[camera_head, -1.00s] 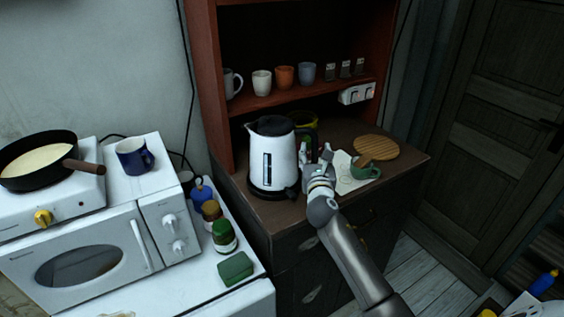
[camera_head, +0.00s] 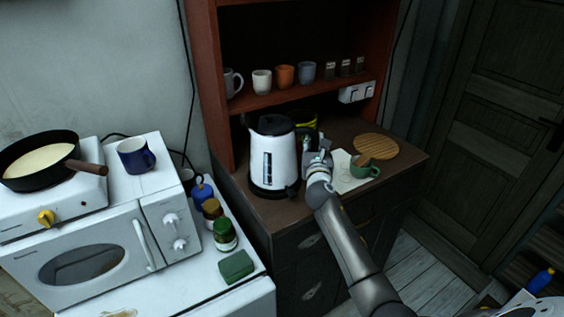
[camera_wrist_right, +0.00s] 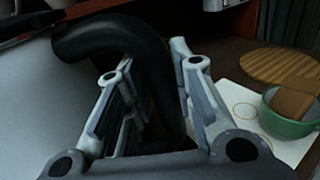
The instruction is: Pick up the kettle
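The kettle (camera_head: 283,160) is white with a black lid, spout, base and handle. It stands upright on the dark wooden cabinet top in the head view. Its black curved handle also shows in the right wrist view (camera_wrist_right: 112,36), with part of the pale body at the left. My right gripper (camera_head: 318,150) is at the kettle's right side. In the right wrist view the gripper's fingers (camera_wrist_right: 155,85) stand on both sides of the handle, close against it, and look shut on it. My left gripper is not in view.
A green cup (camera_head: 366,170), a paper sheet (camera_head: 344,184) and a round wooden board (camera_head: 377,146) lie to the right of the kettle. A yellow-green container (camera_head: 307,118) stands behind it. A shelf (camera_head: 285,98) with several cups is above. A microwave (camera_head: 90,262) and jars stand left.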

